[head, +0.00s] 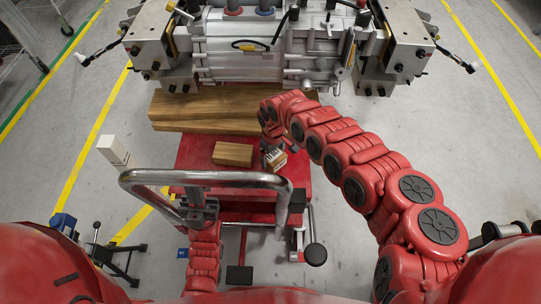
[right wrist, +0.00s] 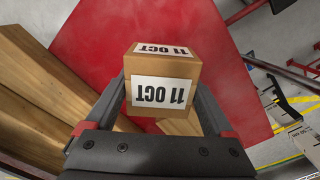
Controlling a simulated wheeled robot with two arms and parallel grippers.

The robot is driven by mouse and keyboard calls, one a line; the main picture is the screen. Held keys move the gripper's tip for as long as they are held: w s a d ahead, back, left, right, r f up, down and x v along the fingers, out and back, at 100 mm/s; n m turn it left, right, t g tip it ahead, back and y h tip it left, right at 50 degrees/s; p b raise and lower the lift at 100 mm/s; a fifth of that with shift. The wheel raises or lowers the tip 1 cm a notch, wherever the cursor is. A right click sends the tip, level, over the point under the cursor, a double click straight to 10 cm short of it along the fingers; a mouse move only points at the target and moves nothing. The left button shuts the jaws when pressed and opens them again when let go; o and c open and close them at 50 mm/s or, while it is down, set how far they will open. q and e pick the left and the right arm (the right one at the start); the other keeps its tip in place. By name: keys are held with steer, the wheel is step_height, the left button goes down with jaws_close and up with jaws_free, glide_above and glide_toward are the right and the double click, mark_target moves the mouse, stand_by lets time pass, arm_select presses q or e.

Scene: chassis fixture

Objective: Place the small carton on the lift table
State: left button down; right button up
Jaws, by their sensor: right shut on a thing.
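The small carton (head: 277,158) is a brown box with white labels, and they read "11 OCT" in the right wrist view (right wrist: 162,64). My right gripper (head: 269,149) is shut on it, with one finger on each side in the right wrist view (right wrist: 165,105). The red lift table (head: 194,149) lies below the carton in the head view. I cannot tell whether the carton touches its top. My left gripper (head: 198,208) is by the chrome handle at the near side of the table; its fingers are not clear.
A wooden block (head: 233,154) sits on the lift table, left of the carton. Long timbers (head: 205,111) lie beyond the table, before a large metal chassis assembly (head: 240,55). The chrome handle (head: 205,178) arches over the near side.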

step_height(320, 180, down, 4)
steer(key=shift+a+r+b, duration=0.1)
steer(key=shift+b, duration=0.5)
steer(key=shift+w+f, duration=0.1)
steer(key=shift+f, duration=0.1)
steer(key=shift+r, duration=0.1)
steer(key=shift+f, duration=0.2)
steer(key=o, duration=1.4)
steer(key=shift+o, duration=0.2)
steer(key=shift+r, duration=0.1)
